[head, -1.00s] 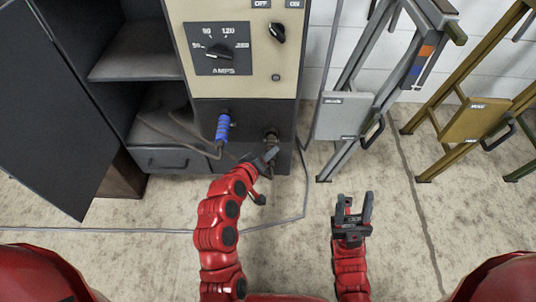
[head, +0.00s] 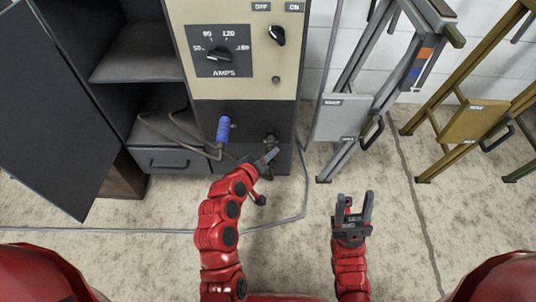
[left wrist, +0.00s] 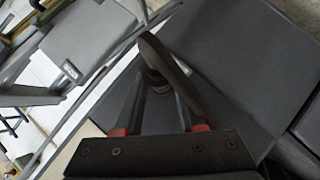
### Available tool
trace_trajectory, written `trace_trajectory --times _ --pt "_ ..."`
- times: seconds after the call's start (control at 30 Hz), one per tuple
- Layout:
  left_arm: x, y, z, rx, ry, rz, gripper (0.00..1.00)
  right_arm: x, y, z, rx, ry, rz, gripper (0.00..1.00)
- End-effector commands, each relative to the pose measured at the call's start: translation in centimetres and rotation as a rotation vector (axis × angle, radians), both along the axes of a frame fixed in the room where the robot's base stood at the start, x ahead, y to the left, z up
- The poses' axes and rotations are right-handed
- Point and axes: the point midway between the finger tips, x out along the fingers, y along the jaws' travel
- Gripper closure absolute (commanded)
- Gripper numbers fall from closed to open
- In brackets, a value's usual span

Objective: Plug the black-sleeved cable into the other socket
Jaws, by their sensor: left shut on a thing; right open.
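The welder cabinet's lower dark panel (head: 245,115) has a blue-sleeved cable (head: 223,130) plugged in at its left. At its right is a dark socket fitting (head: 270,138). My left gripper (head: 271,155) is right below and in front of that fitting, shut on a dark piece that appears to be the black-sleeved cable. In the left wrist view the fingers (left wrist: 158,65) close around a dark rounded part (left wrist: 157,78). The sleeve is mostly hidden, and I cannot tell whether it sits in the socket. My right gripper (head: 354,208) is open and empty over the floor.
A dial (head: 222,50) and a small knob (head: 277,34) are on the upper panel. An open cabinet door and shelves (head: 140,50) stand left. A grey stand (head: 345,118) and a yellow one (head: 468,120) stand right. A thin cable (head: 304,195) lies on the floor.

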Motion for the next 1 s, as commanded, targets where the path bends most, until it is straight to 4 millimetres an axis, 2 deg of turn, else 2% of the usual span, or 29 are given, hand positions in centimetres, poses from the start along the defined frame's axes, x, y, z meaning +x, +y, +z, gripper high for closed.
trace_trajectory --times 1.0 --pt "0.47 -0.01 0.09 -0.001 -0.001 -0.001 1.0 0.0 0.0 0.64 0.0 0.0 0.0 0.53"
